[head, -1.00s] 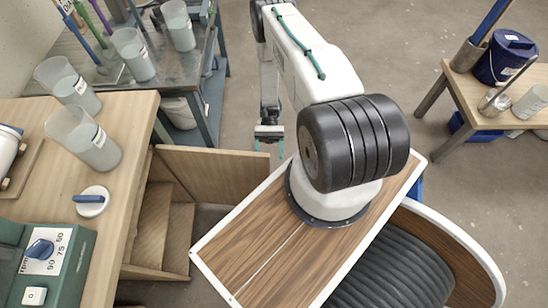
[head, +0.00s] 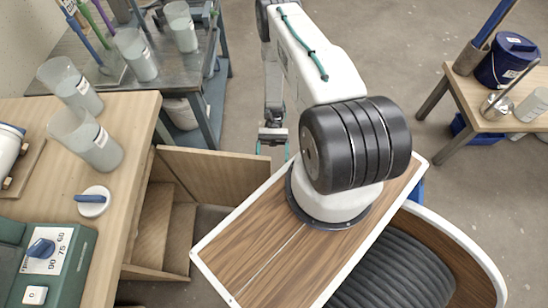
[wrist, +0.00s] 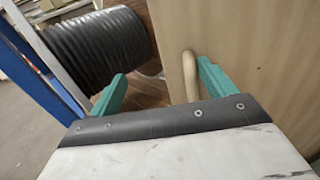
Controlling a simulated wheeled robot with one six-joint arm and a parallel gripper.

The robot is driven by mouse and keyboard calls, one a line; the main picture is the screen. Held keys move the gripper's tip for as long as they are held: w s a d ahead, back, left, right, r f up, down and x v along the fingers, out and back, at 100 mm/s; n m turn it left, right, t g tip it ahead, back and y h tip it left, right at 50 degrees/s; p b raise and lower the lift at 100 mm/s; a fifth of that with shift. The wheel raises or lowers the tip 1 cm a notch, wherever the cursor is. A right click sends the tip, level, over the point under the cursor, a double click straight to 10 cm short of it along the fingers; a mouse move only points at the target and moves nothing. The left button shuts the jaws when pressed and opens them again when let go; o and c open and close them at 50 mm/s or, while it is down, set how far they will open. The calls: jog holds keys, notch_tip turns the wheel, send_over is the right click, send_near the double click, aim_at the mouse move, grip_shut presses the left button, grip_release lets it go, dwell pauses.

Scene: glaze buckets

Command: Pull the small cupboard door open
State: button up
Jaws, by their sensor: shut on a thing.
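The small cupboard door (head: 215,174) is a light wooden panel, swung out from the wooden cupboard (head: 155,225), with the shelves inside in view. My gripper (head: 272,146) is beyond the door's right end in the head view. In the wrist view my gripper (wrist: 162,70) has its teal fingers on either side of a pale rod-like handle (wrist: 190,75) on the door panel (wrist: 250,65), and is shut on it. The handle lies close to the right finger; contact with the left finger is not clear. The handle is hidden in the head view.
My wood-topped base stands close to the right of the door. A counter (head: 125,150) with translucent beakers (head: 90,140) is at left, a metal table (head: 185,65) behind it. A wooden stool (head: 460,95) with a blue bucket (head: 507,62) stands at right. Floor between is clear.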

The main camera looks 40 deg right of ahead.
jog(key=shift+w+d, duration=0.25)
jog(key=shift+w, duration=0.35)
jog(key=shift+w+d, duration=0.3)
jog(key=shift+w, duration=0.35)
jog(key=shift+w+d, duration=0.25)
jog(key=shift+w, duration=0.35)
jog(key=c, duration=0.6)
jog(key=shift+w+d, duration=0.25)
jog(key=shift+w, duration=0.4)
jog(key=shift+w+d, duration=0.25)
jog(key=shift+w, duration=0.35)
